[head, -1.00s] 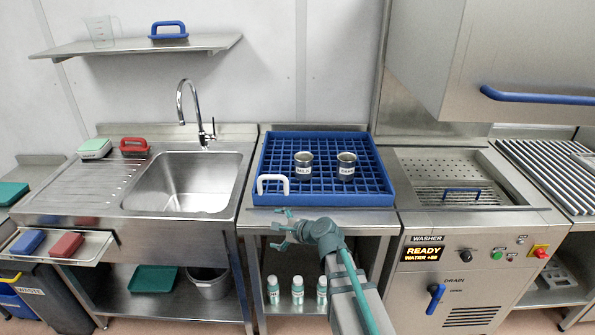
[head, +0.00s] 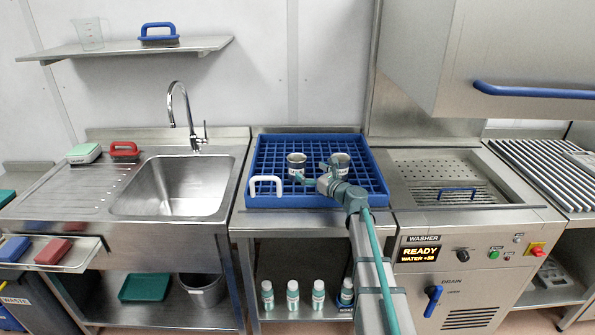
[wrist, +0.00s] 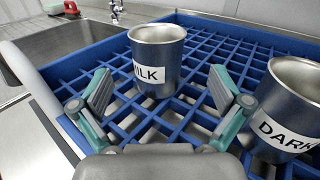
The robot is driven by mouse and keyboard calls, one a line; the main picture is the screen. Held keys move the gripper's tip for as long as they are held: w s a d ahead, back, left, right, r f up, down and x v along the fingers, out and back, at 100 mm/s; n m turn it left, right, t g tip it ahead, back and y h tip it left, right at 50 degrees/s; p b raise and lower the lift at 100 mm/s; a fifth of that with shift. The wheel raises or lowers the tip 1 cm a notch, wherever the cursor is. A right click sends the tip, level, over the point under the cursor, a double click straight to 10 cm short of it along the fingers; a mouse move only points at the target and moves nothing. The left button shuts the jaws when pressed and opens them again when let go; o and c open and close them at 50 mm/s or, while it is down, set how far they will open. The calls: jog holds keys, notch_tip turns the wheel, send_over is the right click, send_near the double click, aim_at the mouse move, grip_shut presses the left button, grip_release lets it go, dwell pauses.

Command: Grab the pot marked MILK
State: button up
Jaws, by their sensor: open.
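The MILK pot (wrist: 157,60) is a steel cup with a white label, standing upright in the blue rack (wrist: 190,120). In the head view the MILK pot (head: 297,163) is the left of two pots. The DARK pot (wrist: 290,110) stands to its right, also in the rack (head: 320,143); my gripper partly hides it in the head view (head: 341,158). My gripper (wrist: 162,92) is open and empty, with the MILK pot ahead between its fingers and apart from them. In the head view my gripper (head: 315,181) is over the front of the rack.
A white handle (head: 266,180) stands up at the rack's front left. The sink (head: 175,190) with its tap (head: 190,120) lies to the left. The washer (head: 460,180) is to the right, under a raised hood (head: 530,60). Several bottles (head: 293,297) stand below.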

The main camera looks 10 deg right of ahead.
aim_at(303, 166)
jog(key=x, duration=0.4)
jog(key=shift+w+p, duration=0.15)
jog(key=shift+p, duration=0.25)
jog(key=x, duration=0.1)
jog(key=p+x, duration=0.1)
jog(key=x, duration=0.1)
jog(key=p+x, duration=0.1)
jog(key=shift+w+a+r, duration=0.15)
jog(key=shift+a+r, duration=0.1)
jog(key=shift+r, duration=0.05)
jog(key=shift+w+a+f, duration=0.1)
jog(key=shift+w+a, duration=0.05)
jog(key=shift+w, duration=0.1)
jog(key=shift+c, duration=0.3)
jog(key=c, duration=1.2)
jog(key=shift+c, duration=0.2)
